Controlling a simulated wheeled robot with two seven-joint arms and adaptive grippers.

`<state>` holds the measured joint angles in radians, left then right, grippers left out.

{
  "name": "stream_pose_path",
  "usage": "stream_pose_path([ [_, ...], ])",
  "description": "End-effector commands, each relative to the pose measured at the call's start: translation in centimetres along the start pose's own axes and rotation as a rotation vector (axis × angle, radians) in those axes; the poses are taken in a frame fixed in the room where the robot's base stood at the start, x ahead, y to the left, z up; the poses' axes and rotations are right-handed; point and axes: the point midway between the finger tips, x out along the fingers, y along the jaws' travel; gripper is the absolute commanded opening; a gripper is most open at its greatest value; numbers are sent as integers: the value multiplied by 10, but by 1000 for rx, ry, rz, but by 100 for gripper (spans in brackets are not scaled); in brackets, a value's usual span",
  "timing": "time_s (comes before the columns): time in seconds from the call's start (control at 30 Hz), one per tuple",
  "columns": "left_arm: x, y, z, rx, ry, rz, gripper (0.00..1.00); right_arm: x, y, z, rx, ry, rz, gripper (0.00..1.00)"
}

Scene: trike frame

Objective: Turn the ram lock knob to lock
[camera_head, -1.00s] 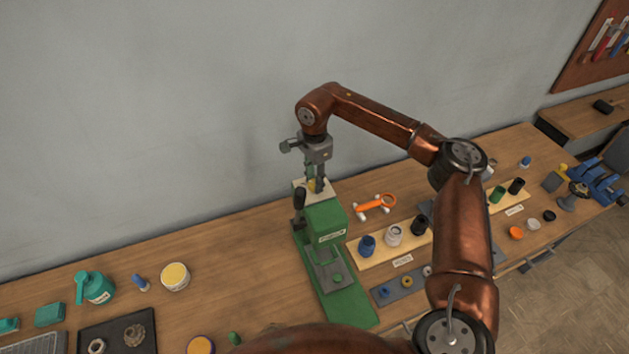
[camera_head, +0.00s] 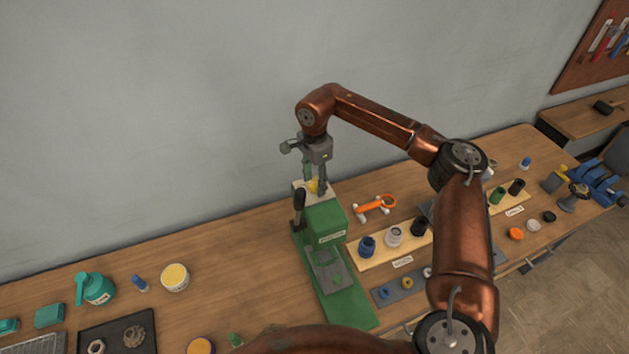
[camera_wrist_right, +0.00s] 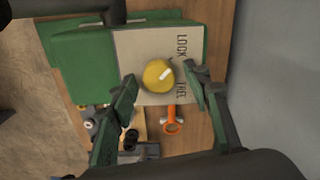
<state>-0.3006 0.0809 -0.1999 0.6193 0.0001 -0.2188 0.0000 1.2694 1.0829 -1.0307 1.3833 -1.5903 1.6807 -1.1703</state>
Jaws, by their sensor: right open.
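The ram lock knob (camera_wrist_right: 156,78) is yellow and round with a white pointer line. It sits on a pale plate (camera_wrist_right: 132,48) on top of the green press (camera_head: 322,219). In the right wrist view the plate reads "LOCK" above and what looks like "FREE" below. The pointer aims right and slightly up, between the two words. My right gripper (camera_wrist_right: 162,82) is open, with one finger on each side of the knob and gaps visible. The knob also shows below my gripper in the head view (camera_head: 313,186). My left gripper is not in view.
A black-handled lever (camera_head: 299,201) stands at the press's left side. An orange tool (camera_head: 375,206) lies to its right. A wooden rack (camera_head: 378,256) holds several cups. The wall rises behind the bench. Bare bench (camera_head: 232,245) lies left of the press.

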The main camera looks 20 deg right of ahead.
Motion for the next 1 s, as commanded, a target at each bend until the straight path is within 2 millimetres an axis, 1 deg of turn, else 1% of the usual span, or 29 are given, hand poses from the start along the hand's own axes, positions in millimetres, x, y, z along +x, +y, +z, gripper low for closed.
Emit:
stream_pose_path([
  [0.07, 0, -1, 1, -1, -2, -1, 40, -4, 0, 0, 0, 0, -1, 44],
  [0.17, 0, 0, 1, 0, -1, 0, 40, -15, -1, 0, 0, 0, -3, 44],
  [0.27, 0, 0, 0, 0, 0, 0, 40, -34, -1, 0, 0, 0, -5, 44],
  [0.4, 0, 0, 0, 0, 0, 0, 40, -65, -1, 0, 1, 0, -4, 44],
  [0.5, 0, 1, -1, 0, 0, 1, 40, -84, -1, 0, 1, 0, -4, 44],
  [0.63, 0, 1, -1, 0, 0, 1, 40, -104, -1, 0, 1, 0, -3, 44],
  [0.8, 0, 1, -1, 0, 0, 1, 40, -118, 0, 0, 0, -1, -1, 44],
  [1.0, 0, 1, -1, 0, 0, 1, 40, -120, 0, 0, 0, -1, -1, 44],
])
